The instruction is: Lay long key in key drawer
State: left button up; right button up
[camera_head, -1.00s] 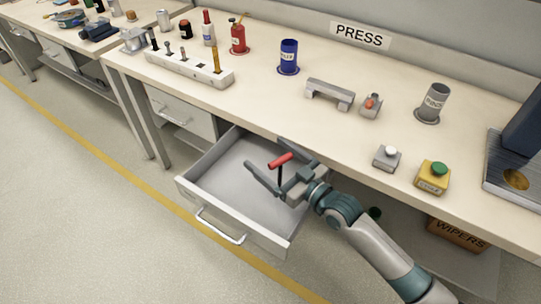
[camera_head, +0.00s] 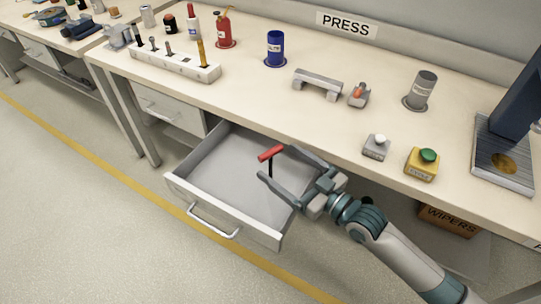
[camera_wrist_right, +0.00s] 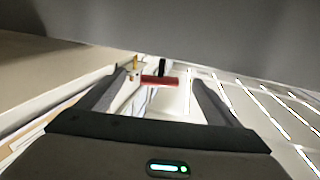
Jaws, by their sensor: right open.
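The long key, with a red crossbar handle (camera_head: 271,153) and a dark shaft, is seen over the open grey drawer (camera_head: 222,178). My right gripper (camera_head: 276,162) is open, its fingers pointing left over the drawer's right part. In the head view the handle is near the fingertips. In the right wrist view the red handle (camera_wrist_right: 160,81) shows between the tips of the open fingers (camera_wrist_right: 158,77), with a gap on the right side. Whether the shaft's lower end touches the drawer floor I cannot tell. My left gripper is not in view.
The workbench top (camera_head: 330,125) is above the drawer. On it stand a white tool rack (camera_head: 175,65), a blue can (camera_head: 275,48), a grey bracket (camera_head: 318,84), a grey can (camera_head: 420,90) and a yellow button box (camera_head: 422,165). A wipers box (camera_head: 447,220) is below. The drawer's left part is clear.

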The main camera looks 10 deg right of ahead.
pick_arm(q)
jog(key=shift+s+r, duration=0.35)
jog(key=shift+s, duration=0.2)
pick_arm(e)
jog(key=v, duration=0.3)
jog(key=shift+s+d, duration=0.15)
jog(key=shift+s, duration=0.1)
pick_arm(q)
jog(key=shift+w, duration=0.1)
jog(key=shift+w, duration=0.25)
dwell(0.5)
